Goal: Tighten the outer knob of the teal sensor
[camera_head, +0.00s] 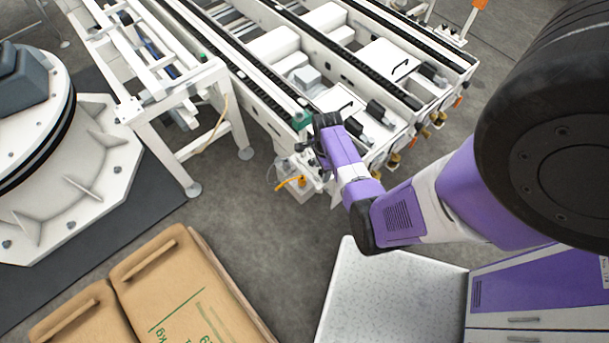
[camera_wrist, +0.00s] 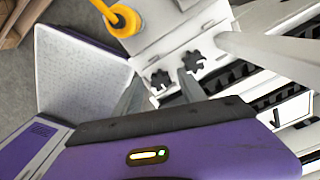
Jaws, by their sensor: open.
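The teal sensor (camera_head: 301,120) shows as a small teal block at the near end of the white conveyor frame in the head view, partly hidden by my gripper. In the wrist view two black star-shaped knobs sit on a white plate: one knob (camera_wrist: 160,79) nearer the plate's lower edge, the other knob (camera_wrist: 196,61) up and to its right. My gripper (camera_wrist: 159,76) is open, its two grey fingers on either side of the lower-left knob in the picture. I cannot tell whether they touch it. No teal body is clear in the wrist view. My fingertips are hidden in the head view.
The conveyor frame (camera_head: 345,85) has rails and boxes close around my gripper. An orange-yellow fitting (camera_wrist: 122,20) sticks out near the plate. A white stand (camera_head: 165,110) is at left. Cardboard boxes (camera_head: 165,285) lie in front. Grey floor between them is clear.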

